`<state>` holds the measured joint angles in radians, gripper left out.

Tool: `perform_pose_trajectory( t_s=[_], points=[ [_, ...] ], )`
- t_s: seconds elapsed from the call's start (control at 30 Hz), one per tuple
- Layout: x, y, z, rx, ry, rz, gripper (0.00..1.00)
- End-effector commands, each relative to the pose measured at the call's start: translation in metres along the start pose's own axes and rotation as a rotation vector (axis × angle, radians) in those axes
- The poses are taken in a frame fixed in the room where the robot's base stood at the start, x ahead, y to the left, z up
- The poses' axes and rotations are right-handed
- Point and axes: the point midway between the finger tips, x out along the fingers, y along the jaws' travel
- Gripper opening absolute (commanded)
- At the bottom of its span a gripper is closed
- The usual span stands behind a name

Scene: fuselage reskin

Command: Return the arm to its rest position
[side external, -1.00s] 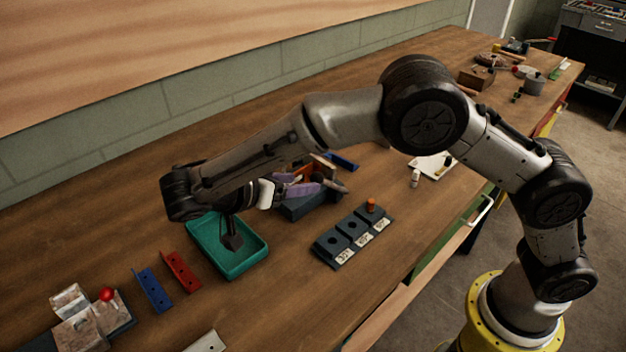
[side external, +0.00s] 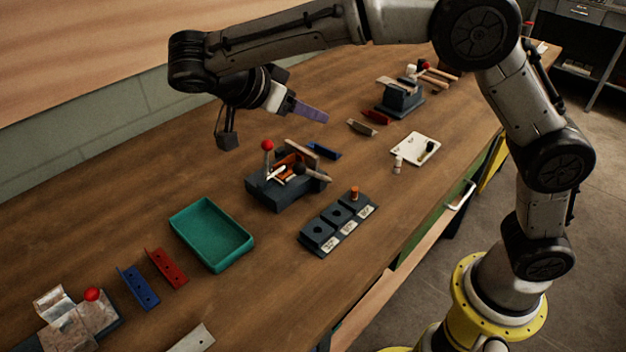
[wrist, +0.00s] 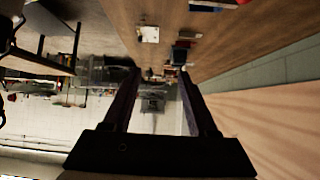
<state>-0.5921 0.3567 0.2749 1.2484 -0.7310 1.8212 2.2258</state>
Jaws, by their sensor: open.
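My gripper (side external: 308,112) is raised above the bench in the side view, its purple-grey fingers pointing right and slightly down. In the wrist view my gripper (wrist: 160,95) shows two dark fingers spread apart with nothing between them. It is open and empty, clear of every object. My arm arches over the back of the bench from its yellow base at the right.
On the wooden bench (side external: 100,215) stand a teal tray (side external: 212,234), a clamp fixture with a red knob (side external: 285,185), a block with three holes (side external: 338,222), and blue (side external: 138,288) and red (side external: 167,268) brackets. A white card (side external: 415,148) lies farther right.

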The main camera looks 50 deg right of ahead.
Motion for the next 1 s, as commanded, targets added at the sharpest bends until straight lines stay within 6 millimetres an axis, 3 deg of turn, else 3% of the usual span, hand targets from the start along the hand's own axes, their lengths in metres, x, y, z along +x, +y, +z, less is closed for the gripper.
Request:
perform_pose_trajectory(
  t_s=[0.03,0.2,0.3,0.43,0.57,0.7,0.83,1.0],
  points=[
    [0.009,0.010,-0.030,0.032,-0.046,0.017,0.59],
    [0.037,0.052,-0.091,0.004,-0.205,0.030,0.59],
    [0.053,0.083,-0.114,-0.055,-0.304,0.005,0.59],
    [0.071,0.126,-0.129,-0.161,-0.427,-0.070,0.59],
    [0.086,0.168,-0.128,-0.295,-0.528,-0.197,0.59],
    [0.097,0.207,-0.111,-0.467,-0.588,-0.389,0.59],
    [0.103,0.230,-0.087,-0.638,-0.587,-0.578,0.59],
    [0.106,0.242,-0.052,-0.890,-0.522,-0.811,0.59]
  ],
)
